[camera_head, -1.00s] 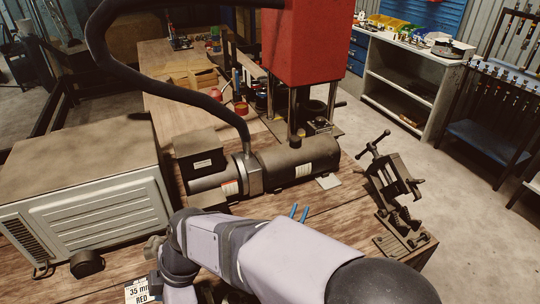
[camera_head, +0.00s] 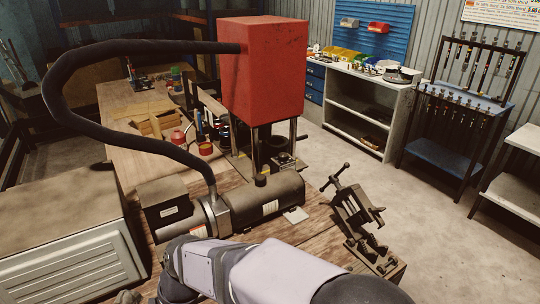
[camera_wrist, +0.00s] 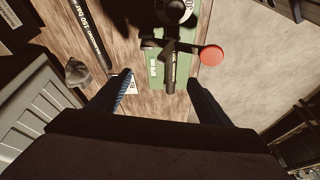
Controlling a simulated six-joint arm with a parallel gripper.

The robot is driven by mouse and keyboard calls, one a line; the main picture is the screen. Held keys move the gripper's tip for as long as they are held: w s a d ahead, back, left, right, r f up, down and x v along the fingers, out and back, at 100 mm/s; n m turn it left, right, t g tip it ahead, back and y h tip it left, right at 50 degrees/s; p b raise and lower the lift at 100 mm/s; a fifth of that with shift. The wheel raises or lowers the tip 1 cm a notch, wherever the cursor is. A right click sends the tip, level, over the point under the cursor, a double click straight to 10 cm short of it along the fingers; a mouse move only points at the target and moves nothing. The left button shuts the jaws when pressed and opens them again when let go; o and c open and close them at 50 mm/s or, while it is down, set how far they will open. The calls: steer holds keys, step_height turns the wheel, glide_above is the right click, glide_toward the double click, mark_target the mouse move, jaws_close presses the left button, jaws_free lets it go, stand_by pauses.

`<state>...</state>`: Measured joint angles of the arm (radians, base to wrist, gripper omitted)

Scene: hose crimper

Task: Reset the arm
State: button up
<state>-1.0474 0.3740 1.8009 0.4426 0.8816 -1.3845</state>
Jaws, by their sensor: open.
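My gripper (camera_wrist: 160,80) shows in the wrist view with its two blue fingers spread wide. Nothing is held between them. It points down over the wooden bench (camera_wrist: 110,62), above a green plate (camera_wrist: 180,90) with a dark metal fitting (camera_wrist: 169,65) and a red round knob (camera_wrist: 211,55). In the head view my arm crosses the bottom edge, and the gripper itself is out of sight. The red crimper housing (camera_head: 263,75) stands on posts at the bench's middle, with a dark hose (camera_head: 75,115) running to a motor and pump unit (camera_head: 262,203).
A bench vise (camera_head: 358,215) stands at the bench's right corner. A grey box with a vented side (camera_head: 60,235) fills the left. Cans and a wooden tray (camera_head: 155,122) lie behind. A white shelf (camera_head: 365,95) and a tool rack (camera_head: 460,105) stand beyond open floor.

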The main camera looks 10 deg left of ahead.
steer(key=w+d+f+m+t+b, duration=0.1)
steer(key=w+d+m, duration=0.3)
steer(key=d, duration=0.4)
steer(key=w+d+f+m+h, duration=0.1)
steer(key=w+d+m, duration=0.3)
steer(key=d, duration=0.3)
steer(key=w+d+f+m+t+b, duration=0.1)
steer(key=w+d+m, duration=0.3)
steer(key=d, duration=0.4)
steer(key=s+d+f+m+h, duration=0.1)
steer(key=s+d+m, duration=0.1)
steer(key=d+m, duration=0.4)
steer(key=s+d+f+m+h, duration=0.1)
steer(key=d+m, duration=0.5)
steer(key=d, duration=0.7)
steer(key=shift+s+d+f+m+t+b, duration=0.35)
steer(key=shift+s+f, duration=0.2)
steer(key=shift+s, duration=0.45)
